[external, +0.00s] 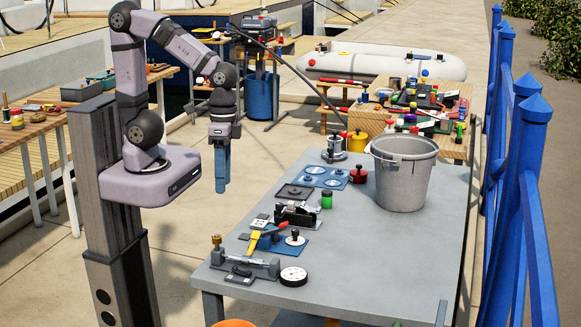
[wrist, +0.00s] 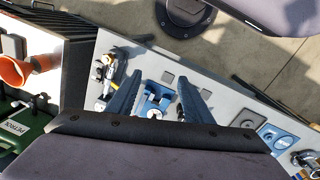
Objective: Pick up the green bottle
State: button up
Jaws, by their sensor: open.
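A small green bottle (external: 326,200) with a dark cap stands upright on the grey table, left of the grey bucket. I cannot make it out in the wrist view, where my gripper body covers the lower part. My gripper (external: 222,188) hangs with its blue fingers pointing down, above and left of the table and well apart from the bottle. In the wrist view my gripper (wrist: 160,80) has its two fingers spread, with nothing between them. A blue pad with small parts shows beyond the fingers.
A large grey bucket (external: 403,172) stands on the table behind the bottle. Metal tools, a yellow-handled tool (external: 262,236) and a white-topped disc (external: 293,276) lie at the front. The wrist view shows an orange funnel (wrist: 14,66) and a green petrol can (wrist: 24,132) at left.

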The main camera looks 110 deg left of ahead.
jog(key=w+a+f+n+t+h+b, duration=0.25)
jog(key=w+a+n+b, duration=0.2)
jog(key=n, duration=0.45)
jog(key=w+a+f+n+t+h+b, duration=0.15)
jog(key=w+a+n+t+b, duration=0.3)
jog(key=n, duration=0.45)
jog(key=w+a+r+n+t+y+b, duration=0.1)
jog(key=w+a+r+n+t+b, duration=0.2)
jog(key=a+n, duration=0.55)
jog(key=w+a+r+n+t+y+b, duration=0.1)
jog(key=a+n+t+y+b, duration=0.25)
jog(key=a, duration=0.75)
jog(key=n+h, duration=0.1)
jog(key=h, duration=0.1)
send_near(327, 198)
jog(key=shift+w+a+f+y, duration=0.15)
jog(key=shift+w+f, duration=0.1)
jog(key=shift+w, duration=0.25)
jog(key=shift+w+a+f+y, duration=0.15)
jog(key=shift+w+f, duration=0.1)
jog(key=shift+w, duration=0.3)
jog(key=shift+f, duration=0.2)
jog(key=shift+p+x, duration=0.3)
jog(key=shift+x, duration=3.4)
jog(key=shift+a, duration=0.1)
jog(key=shift+c, duration=0.6)
